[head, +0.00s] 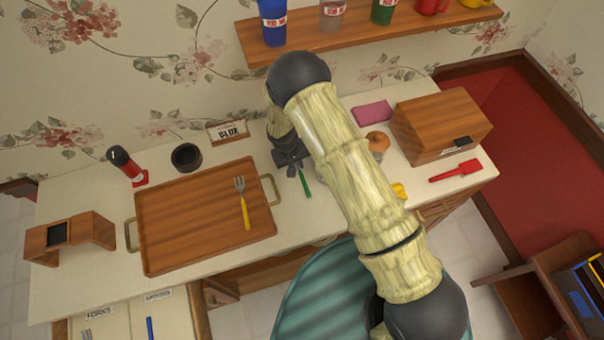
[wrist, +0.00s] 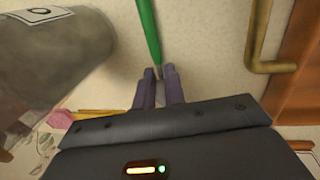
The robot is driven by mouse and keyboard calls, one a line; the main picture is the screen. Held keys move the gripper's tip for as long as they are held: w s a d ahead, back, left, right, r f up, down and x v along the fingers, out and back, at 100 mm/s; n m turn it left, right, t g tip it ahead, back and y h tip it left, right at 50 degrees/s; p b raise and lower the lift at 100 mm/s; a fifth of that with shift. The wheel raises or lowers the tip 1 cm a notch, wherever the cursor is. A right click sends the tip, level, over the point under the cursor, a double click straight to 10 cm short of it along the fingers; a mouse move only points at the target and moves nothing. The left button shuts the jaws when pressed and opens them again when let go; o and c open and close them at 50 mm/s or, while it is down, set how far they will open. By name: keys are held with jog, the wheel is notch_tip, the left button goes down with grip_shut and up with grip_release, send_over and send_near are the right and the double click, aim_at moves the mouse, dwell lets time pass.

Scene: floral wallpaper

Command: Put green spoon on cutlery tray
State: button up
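The green spoon (head: 304,183) is on the white counter side, just right of the wooden tray; only its green handle shows in the head view. In the wrist view its green handle (wrist: 149,28) points away, and its metal part runs between the fingers; its bowl is hidden. My gripper (head: 291,160) points down there, its fingers (wrist: 158,86) close together on the metal part. The wooden tray (head: 180,238) with brass handles lies left of my gripper and carries a yellow-handled fork (head: 243,203). An open drawer with compartments labelled forks and spoons (head: 128,318) is at lower left.
A pepper mill-like red and black bottle (head: 127,167), a dark cup (head: 186,157) and a small sign (head: 228,132) stand behind the tray. A wooden box (head: 440,125), onion (head: 377,143) and red spatula (head: 455,171) are at right. A cup shelf (head: 350,38) hangs above.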

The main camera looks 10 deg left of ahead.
jog(key=shift+w+d+f, duration=0.1)
jog(key=shift+w+f, duration=0.05)
jog(key=shift+f, duration=0.3)
jog(key=shift+s, duration=0.2)
jog(key=shift+w, duration=0.2)
jog(key=shift+c, duration=0.2)
grip_shut()
jog(key=shift+s, duration=0.15)
jog(key=shift+r, duration=0.2)
